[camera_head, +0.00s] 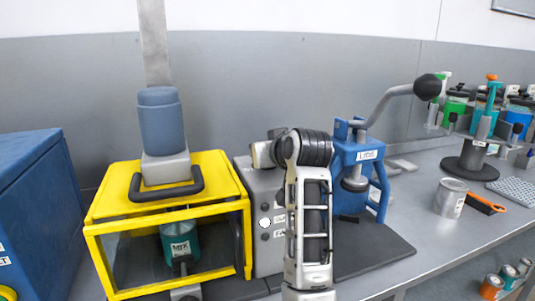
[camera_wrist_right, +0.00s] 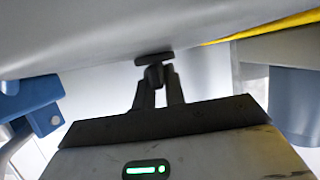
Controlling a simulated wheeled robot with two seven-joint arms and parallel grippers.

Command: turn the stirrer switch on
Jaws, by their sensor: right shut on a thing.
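The stirrer's grey control box (camera_head: 266,205) stands right of the yellow cage (camera_head: 165,213). My right arm reaches over in front of it, and its gripper is hidden there in the head view. In the right wrist view my right gripper (camera_wrist_right: 157,82) is shut on a small dark switch (camera_wrist_right: 153,57) at the grey surface (camera_wrist_right: 90,35) of the box. I cannot tell which way the switch is set. The stirrer's blue motor (camera_head: 161,122) sits above the cage, with a teal can (camera_head: 180,243) labelled MIX inside.
A blue lid press (camera_head: 358,160) with a long black-knobbed lever stands close to the right of my arm. A blue box (camera_head: 40,210) fills the left. A metal can (camera_head: 451,197) and an orange-handled tool (camera_head: 486,203) lie further right on the bench.

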